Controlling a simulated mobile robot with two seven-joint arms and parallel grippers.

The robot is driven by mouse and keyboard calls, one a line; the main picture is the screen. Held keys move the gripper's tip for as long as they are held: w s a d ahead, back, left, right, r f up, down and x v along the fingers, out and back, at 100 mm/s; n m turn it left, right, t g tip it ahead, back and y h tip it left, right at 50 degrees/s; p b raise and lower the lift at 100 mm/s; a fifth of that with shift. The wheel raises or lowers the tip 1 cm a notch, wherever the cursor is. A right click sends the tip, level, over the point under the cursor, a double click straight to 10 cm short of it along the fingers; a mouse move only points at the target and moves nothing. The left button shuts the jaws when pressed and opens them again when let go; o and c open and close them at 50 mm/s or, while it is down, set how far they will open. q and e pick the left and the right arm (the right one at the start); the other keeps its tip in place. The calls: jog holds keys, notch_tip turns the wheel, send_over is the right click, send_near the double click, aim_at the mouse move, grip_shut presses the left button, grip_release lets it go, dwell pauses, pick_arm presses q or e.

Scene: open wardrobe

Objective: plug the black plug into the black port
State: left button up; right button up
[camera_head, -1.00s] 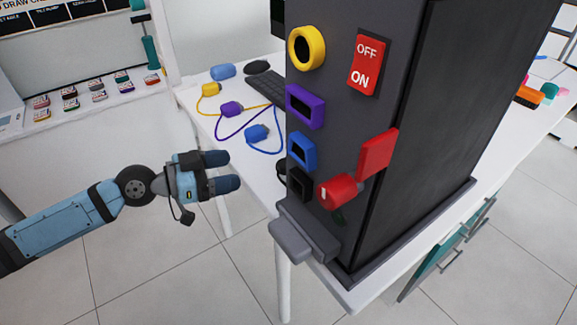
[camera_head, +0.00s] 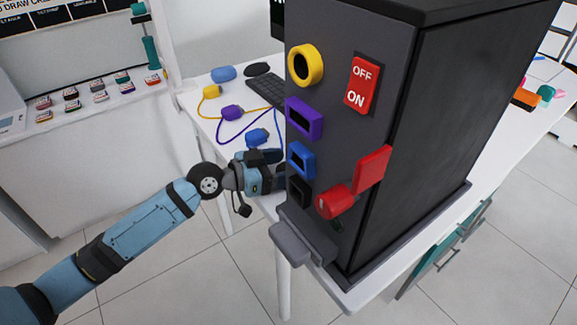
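The black port (camera_head: 299,189) is the lowest of the ports on the left part of the dark cabinet's front face, under the blue port (camera_head: 300,159). My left gripper (camera_head: 277,174) reaches in from the left at the cabinet's left edge, beside the black and blue ports. Its fingertips are largely hidden at that edge, so I cannot tell if they are apart or hold anything. I cannot make out the black plug; the gripper and cabinet cover that spot. My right gripper is not in view.
The dark cabinet (camera_head: 450,120) stands on a white table (camera_head: 205,108). A red lever (camera_head: 350,188) juts out right of the black port. Yellow (camera_head: 211,91), purple (camera_head: 232,112) and blue (camera_head: 257,137) plugs with cables lie behind my gripper. A grey block (camera_head: 300,243) sticks out below.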

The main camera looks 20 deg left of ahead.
pick_arm(q)
jog(key=shift+w+d, duration=0.2)
jog(key=c, duration=1.1)
